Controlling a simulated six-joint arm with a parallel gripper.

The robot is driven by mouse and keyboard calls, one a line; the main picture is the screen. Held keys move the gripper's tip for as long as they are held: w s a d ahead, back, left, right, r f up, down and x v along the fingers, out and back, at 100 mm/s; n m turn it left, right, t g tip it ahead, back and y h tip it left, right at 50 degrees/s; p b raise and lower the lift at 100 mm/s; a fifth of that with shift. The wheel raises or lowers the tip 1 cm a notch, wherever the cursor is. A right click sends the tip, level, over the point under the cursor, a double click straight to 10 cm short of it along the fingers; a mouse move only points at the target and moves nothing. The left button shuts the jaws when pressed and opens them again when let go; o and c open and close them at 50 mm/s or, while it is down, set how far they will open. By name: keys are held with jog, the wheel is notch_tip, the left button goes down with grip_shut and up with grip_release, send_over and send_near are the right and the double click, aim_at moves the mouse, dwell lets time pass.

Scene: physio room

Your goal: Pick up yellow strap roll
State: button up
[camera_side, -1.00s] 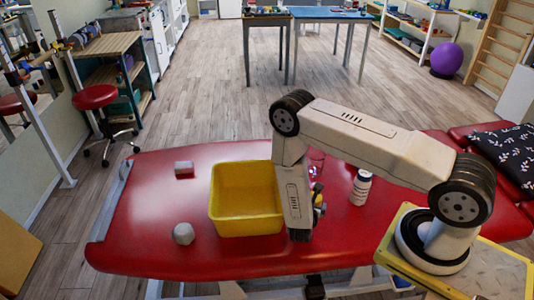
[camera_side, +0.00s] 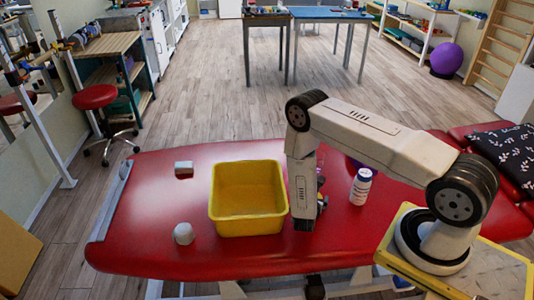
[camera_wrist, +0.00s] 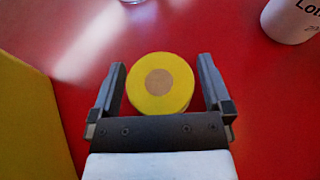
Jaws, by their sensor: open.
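The yellow strap roll (camera_wrist: 160,100) shows in the wrist view as a yellow disc with a tan centre, on the red table top. My gripper (camera_wrist: 160,85) is open, with one finger on each side of the roll and a gap to both. I cannot tell how far above the table the fingertips are. In the side view my gripper (camera_side: 304,218) points down just right of the yellow bin, and the roll is hidden behind it.
The yellow bin (camera_side: 248,222) stands close on the left of my gripper. A white bottle (camera_side: 361,187) stands to the right. A white block (camera_side: 183,168) and a pale rounded object (camera_side: 183,234) lie left of the bin on the red table (camera_side: 145,245).

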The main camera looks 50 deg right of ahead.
dwell(0.3)
jog(key=c, duration=1.1)
jog(key=shift+r, duration=0.1)
jog(key=shift+r, duration=1.05)
jog(key=shift+s+a+r, duration=0.9)
jog(key=shift+s+r, duration=0.9)
jog(key=shift+s, duration=0.35)
jog(key=shift+s+a+r, duration=0.95)
jog(key=shift+s+r, duration=0.8)
jog(key=shift+s, duration=0.45)
jog(key=shift+s+a+r, duration=0.9)
jog(key=shift+s+r, duration=0.9)
jog(key=shift+s, duration=0.35)
